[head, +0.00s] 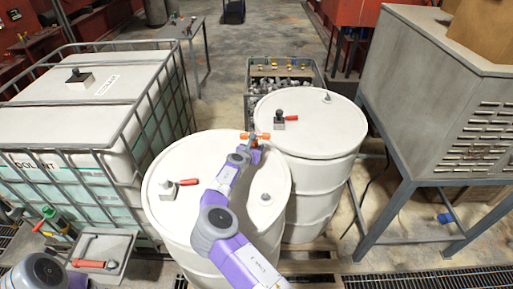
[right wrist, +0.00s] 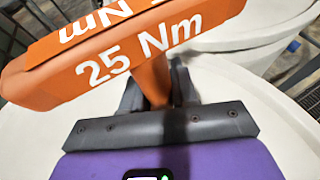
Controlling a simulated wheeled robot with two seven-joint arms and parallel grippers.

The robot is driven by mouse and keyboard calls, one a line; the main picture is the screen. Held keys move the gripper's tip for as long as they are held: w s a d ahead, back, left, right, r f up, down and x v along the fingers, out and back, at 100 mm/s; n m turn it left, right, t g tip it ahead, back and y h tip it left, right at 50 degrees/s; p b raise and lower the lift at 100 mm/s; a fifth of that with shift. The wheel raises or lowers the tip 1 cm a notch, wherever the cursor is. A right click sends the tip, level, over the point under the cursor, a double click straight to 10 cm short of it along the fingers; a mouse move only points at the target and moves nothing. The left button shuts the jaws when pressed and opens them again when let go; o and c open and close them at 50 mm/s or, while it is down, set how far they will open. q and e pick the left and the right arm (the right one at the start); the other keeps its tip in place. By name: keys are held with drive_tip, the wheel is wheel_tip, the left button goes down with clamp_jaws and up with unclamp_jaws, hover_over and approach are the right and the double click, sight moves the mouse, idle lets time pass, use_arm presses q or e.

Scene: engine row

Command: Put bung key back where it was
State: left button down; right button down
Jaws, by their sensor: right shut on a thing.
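My right gripper (head: 248,145) is above the far rim of the front white drum (head: 215,155). It is shut on the orange bung key (head: 255,136), which has a crossbar handle. In the right wrist view the bung key (right wrist: 150,45) shows "25 Nm" on its bar, and its stem runs down between the fingers (right wrist: 155,100). The lower end of the key is hidden. The front drum's lid carries a small grey plug (head: 265,197) and a red-handled fitting (head: 180,187). My left gripper is out of view; only part of that arm shows at the bottom left.
A second white drum (head: 310,130) stands behind right. A caged coolant tank (head: 90,100) is at left. A grey tray (head: 120,243) with a red-handled tool (head: 95,263) is at lower left. A crate of metal parts (head: 285,75) is behind. A grey cabinet (head: 440,100) stands right.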

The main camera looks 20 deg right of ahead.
drive_tip(key=shift+r, duration=0.2)
drive_tip(key=shift+f, duration=0.15)
drive_tip(key=c, duration=0.9)
unclamp_jaws()
drive_tip(key=shift+o, duration=0.2)
drive_tip(key=b+v, duration=0.1)
drive_tip(key=v, duration=1.1)
drive_tip(key=shift+s, duration=0.1)
